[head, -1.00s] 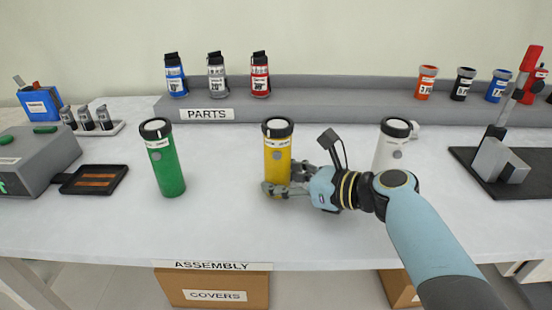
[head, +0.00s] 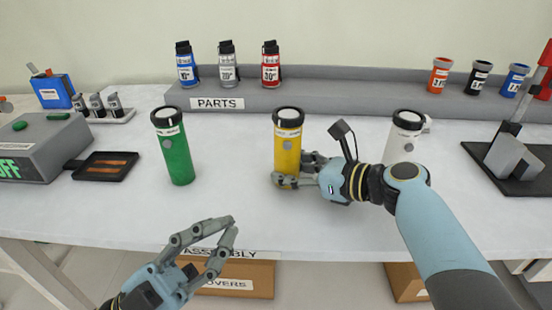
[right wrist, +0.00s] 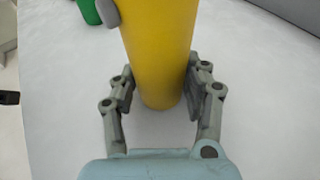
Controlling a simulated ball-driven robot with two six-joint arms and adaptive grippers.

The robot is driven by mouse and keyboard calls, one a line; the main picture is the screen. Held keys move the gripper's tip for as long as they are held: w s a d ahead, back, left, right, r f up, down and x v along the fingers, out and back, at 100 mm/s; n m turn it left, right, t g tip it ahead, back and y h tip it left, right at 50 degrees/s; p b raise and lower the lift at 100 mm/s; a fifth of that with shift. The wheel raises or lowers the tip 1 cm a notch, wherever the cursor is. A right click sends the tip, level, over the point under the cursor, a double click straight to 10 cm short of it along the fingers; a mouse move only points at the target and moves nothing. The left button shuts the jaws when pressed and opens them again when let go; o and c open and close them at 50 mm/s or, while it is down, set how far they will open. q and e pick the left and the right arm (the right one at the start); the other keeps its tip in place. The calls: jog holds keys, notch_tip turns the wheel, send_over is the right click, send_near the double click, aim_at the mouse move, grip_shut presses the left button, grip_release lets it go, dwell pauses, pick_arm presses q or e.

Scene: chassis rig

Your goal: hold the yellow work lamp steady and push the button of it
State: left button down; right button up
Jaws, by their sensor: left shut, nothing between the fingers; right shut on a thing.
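The yellow work lamp (head: 288,155) stands upright on the table in the middle of the head view, with a round grey button (head: 287,145) on its front. My right gripper (head: 296,178) is shut around the lamp's lower body from the right. In the right wrist view the yellow lamp (right wrist: 158,50) stands between its two fingers (right wrist: 160,92). The button's grey edge (right wrist: 108,12) shows there at the upper left. My left gripper (head: 232,232) is at the table's front edge, lower left of the lamp and apart from it. Its fingers are bent together and empty.
A green lamp (head: 175,155) stands left of the yellow one, and a white lamp (head: 402,140) stands to the right, partly behind my right arm. A grey shelf (head: 330,95) runs along the back. The table between the green and yellow lamps is clear.

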aim_at(287, 146)
pick_arm(q)
jog(key=w+a+m+g+y, duration=0.3)
jog(key=w+m+g, duration=0.5)
jog(key=m, duration=0.6)
jog(key=shift+w+a+g+y, duration=0.25)
jog(key=shift+w+g+y, duration=0.2)
jog(key=shift+w, duration=0.2)
jog(key=shift+f, duration=0.1)
jog(key=w+d, duration=0.6)
jog(key=d, duration=0.4)
jog(key=shift+w, duration=0.1)
